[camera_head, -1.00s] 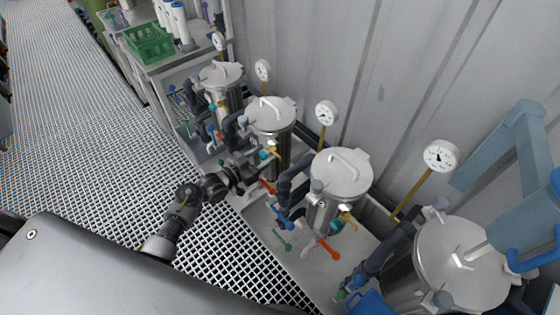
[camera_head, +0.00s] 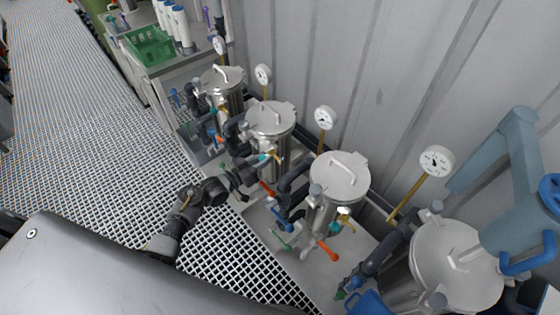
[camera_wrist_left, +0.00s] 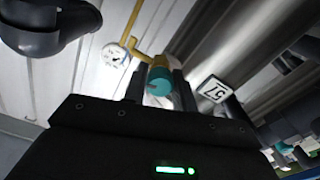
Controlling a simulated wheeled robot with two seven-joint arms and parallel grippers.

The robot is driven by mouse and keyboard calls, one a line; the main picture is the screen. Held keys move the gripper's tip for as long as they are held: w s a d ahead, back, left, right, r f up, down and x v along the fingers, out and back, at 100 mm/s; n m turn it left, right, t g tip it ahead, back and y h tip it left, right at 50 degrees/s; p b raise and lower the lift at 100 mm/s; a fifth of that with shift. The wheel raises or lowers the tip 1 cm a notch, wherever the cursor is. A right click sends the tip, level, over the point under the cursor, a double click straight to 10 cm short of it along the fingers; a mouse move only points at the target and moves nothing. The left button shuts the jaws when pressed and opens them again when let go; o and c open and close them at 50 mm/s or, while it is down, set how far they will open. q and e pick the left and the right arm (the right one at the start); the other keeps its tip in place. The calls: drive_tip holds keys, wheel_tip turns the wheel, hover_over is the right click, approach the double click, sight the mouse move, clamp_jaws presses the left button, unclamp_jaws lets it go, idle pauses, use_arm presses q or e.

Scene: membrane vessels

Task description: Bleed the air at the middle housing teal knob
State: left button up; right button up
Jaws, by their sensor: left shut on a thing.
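The middle steel housing (camera_head: 270,118) stands upright in a row of similar lidded vessels along the wall. Its teal knob (camera_wrist_left: 159,80) sits at the end of a brass fitting (camera_wrist_left: 150,61) in the left wrist view. My left gripper (camera_head: 253,166) reaches in from the left at the upper side of this housing in the head view. In the wrist view, its two dark fingers stand on either side of the teal knob, shut on it. The finger contact is partly hidden behind the gripper body.
Other housings stand behind (camera_head: 226,84) and in front (camera_head: 340,178), with dark pipes and coloured valve handles close to my arm. A gauge (camera_head: 324,117) rises on a brass stem by the wall. A green basket (camera_head: 149,45) is at the back. The grating floor (camera_head: 80,130) is clear.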

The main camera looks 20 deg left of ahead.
use_arm(q)
drive_tip(key=shift+r+n+p, duration=0.2)
drive_tip(key=shift+n+p, duration=0.25)
drive_tip(key=shift+n, duration=0.35)
drive_tip(key=shift+n+p, duration=0.3)
drive_tip(key=shift+n, duration=0.3)
drive_tip(key=shift+f+n, duration=0.2)
drive_tip(key=shift+n, duration=0.6)
drive_tip(key=shift+r+n+p, duration=0.2)
drive_tip(key=shift+n+p, duration=0.65)
drive_tip(key=shift+n, duration=0.15)
drive_tip(key=shift+f+n, duration=0.1)
drive_tip(key=shift+n, duration=0.5)
drive_tip(key=shift+f+n, duration=0.1)
drive_tip(key=shift+n, duration=0.3)
